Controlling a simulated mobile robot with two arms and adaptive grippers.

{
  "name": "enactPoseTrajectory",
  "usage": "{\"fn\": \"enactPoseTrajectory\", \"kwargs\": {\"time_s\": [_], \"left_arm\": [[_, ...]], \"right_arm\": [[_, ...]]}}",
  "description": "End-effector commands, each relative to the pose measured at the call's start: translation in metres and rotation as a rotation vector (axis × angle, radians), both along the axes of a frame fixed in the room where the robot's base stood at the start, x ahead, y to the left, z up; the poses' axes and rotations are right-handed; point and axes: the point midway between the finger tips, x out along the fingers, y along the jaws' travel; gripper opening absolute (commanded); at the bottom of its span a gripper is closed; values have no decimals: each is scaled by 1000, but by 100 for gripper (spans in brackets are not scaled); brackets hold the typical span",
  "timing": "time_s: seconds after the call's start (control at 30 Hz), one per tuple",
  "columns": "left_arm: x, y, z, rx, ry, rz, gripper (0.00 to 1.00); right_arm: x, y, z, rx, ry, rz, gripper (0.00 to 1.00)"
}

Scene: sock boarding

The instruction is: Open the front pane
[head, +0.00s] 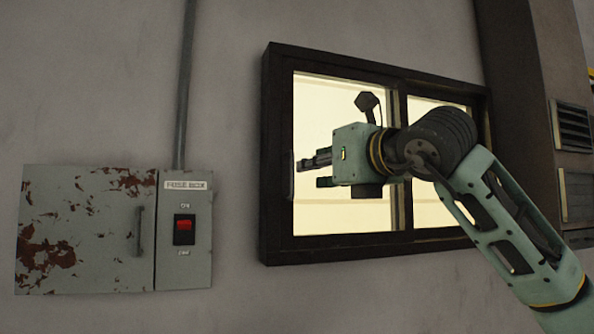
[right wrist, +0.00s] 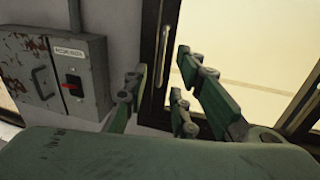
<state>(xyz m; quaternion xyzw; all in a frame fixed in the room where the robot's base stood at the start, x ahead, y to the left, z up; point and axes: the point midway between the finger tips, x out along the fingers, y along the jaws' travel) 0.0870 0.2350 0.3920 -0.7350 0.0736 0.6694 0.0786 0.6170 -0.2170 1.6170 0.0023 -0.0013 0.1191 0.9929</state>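A dark-framed sliding window (head: 330,250) is set in the wall, with bright pale glass. Its left pane (head: 312,105) has a dark handle (head: 290,176) on its left edge, also seen in the right wrist view (right wrist: 163,48). The right pane (head: 424,206) is partly hidden by my right arm. My right gripper (head: 312,171) is in front of the left pane, pointing left, with its tips close to the handle. In the right wrist view its fingers (right wrist: 160,100) are spread with nothing between them; contact with the handle cannot be told. My left gripper is not in view.
A rusty grey fuse box (head: 85,230) with a red switch (head: 184,228) is on the wall left of the window; a conduit (head: 185,85) rises from it. Bare wall lies between box and window. Vents (head: 573,127) are at the far right.

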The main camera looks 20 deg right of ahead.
Motion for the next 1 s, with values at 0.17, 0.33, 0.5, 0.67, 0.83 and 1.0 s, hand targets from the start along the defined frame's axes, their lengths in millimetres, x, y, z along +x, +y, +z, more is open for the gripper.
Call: {"fn": "enactPoseTrajectory", "kwargs": {"time_s": [0.17, 0.33, 0.5, 0.67, 0.83, 1.0], "left_arm": [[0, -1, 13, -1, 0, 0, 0], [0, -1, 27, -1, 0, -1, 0], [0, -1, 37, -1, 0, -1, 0], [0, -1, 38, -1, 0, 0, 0], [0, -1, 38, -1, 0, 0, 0], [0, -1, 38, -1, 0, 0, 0]], "right_arm": [[19, 1, 4, -1, 6, -13, 25], [47, 8, 5, -1, 5, -10, 25], [66, 13, 4, -2, 3, -9, 25], [74, 15, 2, -2, 3, -9, 25], [74, 15, 1, -1, 2, -9, 25], [74, 15, 1, -1, 2, -8, 14]]}}
